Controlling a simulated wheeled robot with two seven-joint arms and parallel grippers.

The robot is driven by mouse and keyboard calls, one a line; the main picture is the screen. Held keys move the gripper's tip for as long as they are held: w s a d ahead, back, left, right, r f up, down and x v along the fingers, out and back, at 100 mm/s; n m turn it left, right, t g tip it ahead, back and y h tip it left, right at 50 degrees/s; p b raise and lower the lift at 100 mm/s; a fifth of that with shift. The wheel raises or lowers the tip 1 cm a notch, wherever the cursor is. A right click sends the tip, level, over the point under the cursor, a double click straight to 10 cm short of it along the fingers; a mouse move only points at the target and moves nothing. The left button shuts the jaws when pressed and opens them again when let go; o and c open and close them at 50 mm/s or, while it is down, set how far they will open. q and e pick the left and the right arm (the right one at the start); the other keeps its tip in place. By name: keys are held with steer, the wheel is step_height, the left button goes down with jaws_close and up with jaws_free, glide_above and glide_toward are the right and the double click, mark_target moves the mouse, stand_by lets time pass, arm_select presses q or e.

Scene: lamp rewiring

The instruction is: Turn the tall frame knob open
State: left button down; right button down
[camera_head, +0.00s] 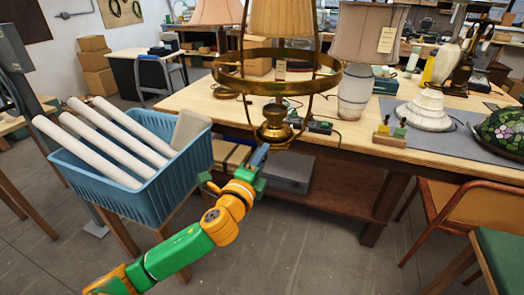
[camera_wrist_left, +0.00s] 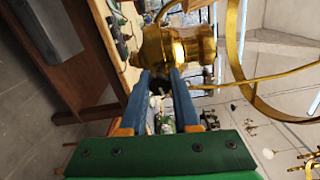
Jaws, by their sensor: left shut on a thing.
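The tall brass frame (camera_head: 275,125) stands at the near edge of the wooden table, with a wide brass ring around its upper part. My left gripper (camera_head: 262,152) reaches up to the frame's lower brass body from the front. In the left wrist view its two blue fingers (camera_wrist_left: 160,80) are shut on a small dark part, the knob (camera_wrist_left: 157,86), just below the shiny brass body (camera_wrist_left: 180,45). The fingers largely hide the knob, and I cannot tell how far it is turned. My right gripper is not in view.
A blue crate (camera_head: 125,195) with several white tubes stands left of my left arm. On the table (camera_head: 190,97) are a ceramic lamp (camera_head: 355,95), a small wooden block with knobs (camera_head: 389,132) and a stained-glass shade (camera_head: 503,130). An orange chair (camera_head: 465,200) stands at the right.

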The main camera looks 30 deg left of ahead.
arm_select(q)
steer(key=shift+m+p, duration=0.55)
steer(key=shift+m, duration=0.45)
steer(key=c, duration=0.6)
jaws_free()
steer(key=shift+c, duration=0.2)
steer(key=b+v, duration=0.2)
steer(key=v, duration=0.5)
